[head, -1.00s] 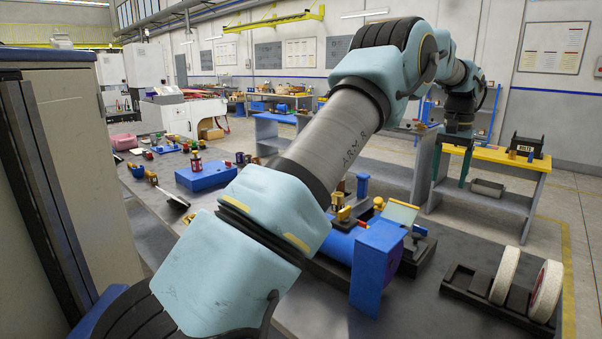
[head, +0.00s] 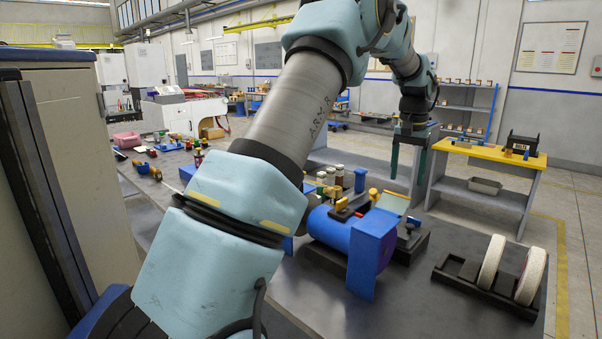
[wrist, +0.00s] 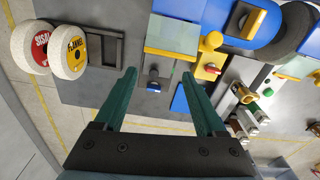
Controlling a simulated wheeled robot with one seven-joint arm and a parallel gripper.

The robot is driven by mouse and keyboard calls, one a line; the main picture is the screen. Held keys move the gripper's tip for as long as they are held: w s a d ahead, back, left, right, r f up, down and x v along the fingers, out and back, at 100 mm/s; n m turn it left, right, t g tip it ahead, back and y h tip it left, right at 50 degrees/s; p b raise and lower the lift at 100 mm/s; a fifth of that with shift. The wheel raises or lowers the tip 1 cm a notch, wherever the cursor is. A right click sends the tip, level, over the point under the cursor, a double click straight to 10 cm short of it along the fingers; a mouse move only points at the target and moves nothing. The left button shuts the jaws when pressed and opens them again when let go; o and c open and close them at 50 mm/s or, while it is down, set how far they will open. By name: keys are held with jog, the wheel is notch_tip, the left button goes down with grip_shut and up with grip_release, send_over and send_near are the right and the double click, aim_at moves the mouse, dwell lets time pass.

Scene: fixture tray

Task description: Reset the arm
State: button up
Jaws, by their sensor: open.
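My gripper (head: 408,178) hangs from the end of my arm, its two green fingers pointing down, in the upper right middle of the head view. It also shows in the wrist view (wrist: 159,75), with the fingers spread apart and nothing between them. In the head view, my arm crosses from the lower left to the upper right and hides part of the grey bench (head: 420,311). The gripper appears above and behind the blue machine (head: 350,240) in the head view and touches nothing that I can see.
Two white wheels (head: 491,262) stand in a black rack (head: 478,291) at the bench's right; they also show in the wrist view (wrist: 71,52). A yellow-topped table (head: 490,154) stands behind. Small parts crowd the bench's far left. The bench front is clear.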

jog(key=s+a+n, duration=0.2)
jog(key=a, duration=1.1)
jog(key=s+a+f+n+t, duration=0.1)
jog(key=s+a+f+n, duration=0.15)
jog(key=s+a, duration=0.65)
jog(key=s+a+f+n+t, duration=0.1)
jog(key=s+a+f, duration=0.3)
jog(key=s+a, duration=0.6)
notch_tip(320, 180, down, 11)
jog(key=a+g+b, duration=0.1)
jog(key=a+b, duration=0.1)
jog(key=b, duration=0.8)
jog(key=shift+s+a, duration=0.15)
jog(key=shift+s, duration=0.1)
